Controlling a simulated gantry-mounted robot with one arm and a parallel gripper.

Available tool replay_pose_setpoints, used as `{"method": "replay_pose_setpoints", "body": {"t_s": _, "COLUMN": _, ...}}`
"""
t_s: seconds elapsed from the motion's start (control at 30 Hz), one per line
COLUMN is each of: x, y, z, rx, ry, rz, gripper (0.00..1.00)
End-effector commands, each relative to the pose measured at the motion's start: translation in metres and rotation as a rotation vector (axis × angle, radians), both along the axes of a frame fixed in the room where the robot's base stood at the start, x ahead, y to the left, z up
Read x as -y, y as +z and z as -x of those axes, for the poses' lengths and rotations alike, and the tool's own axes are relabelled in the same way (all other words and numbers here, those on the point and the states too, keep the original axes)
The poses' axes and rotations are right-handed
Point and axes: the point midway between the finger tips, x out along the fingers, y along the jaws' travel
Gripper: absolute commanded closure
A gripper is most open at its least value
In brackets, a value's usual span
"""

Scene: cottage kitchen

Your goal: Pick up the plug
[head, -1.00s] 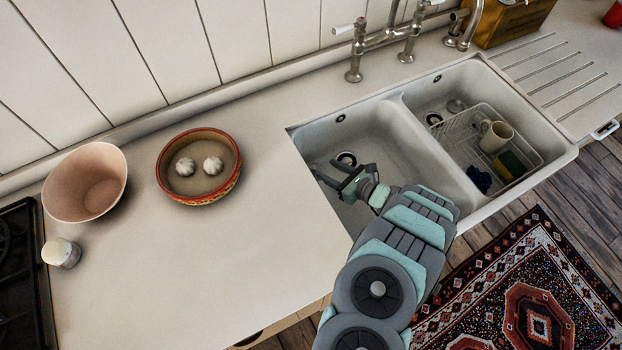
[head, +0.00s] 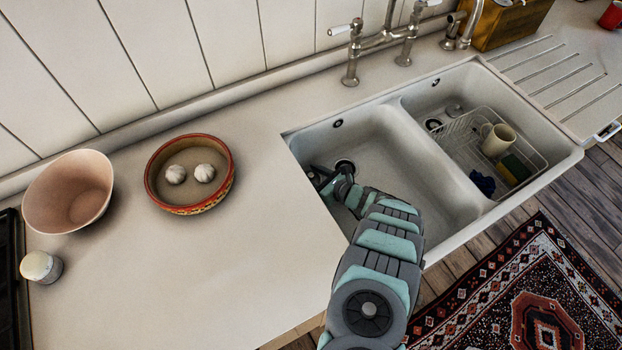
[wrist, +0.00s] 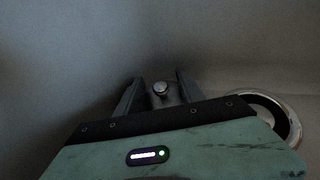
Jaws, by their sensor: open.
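The plug (wrist: 160,89) shows in the wrist view as a small grey piece with a shiny round knob, on the floor of the left basin (head: 395,150). My gripper (wrist: 159,80) is open, with one finger on each side of the knob; whether either finger touches it I cannot tell. In the head view my gripper (head: 322,178) is low in the left basin, near its left wall, and the plug is hidden or too small to make out.
The left basin's drain (head: 345,166) is beside my gripper, and its metal ring shows at right in the wrist view (wrist: 292,118). The right basin holds a wire rack (head: 535,160) with a mug (head: 497,140). A bowl with two white bulbs (head: 190,203) stands on the counter.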

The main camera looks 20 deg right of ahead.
Motion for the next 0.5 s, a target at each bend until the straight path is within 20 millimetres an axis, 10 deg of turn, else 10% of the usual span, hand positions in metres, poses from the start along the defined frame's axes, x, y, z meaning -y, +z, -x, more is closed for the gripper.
{"method": "replay_pose_setpoints", "body": {"t_s": 0.5, "x": 0.0001, "y": 0.0006, "z": -0.0001, "rx": 0.001, "ry": 0.001, "rz": 0.002, "gripper": 0.91}}
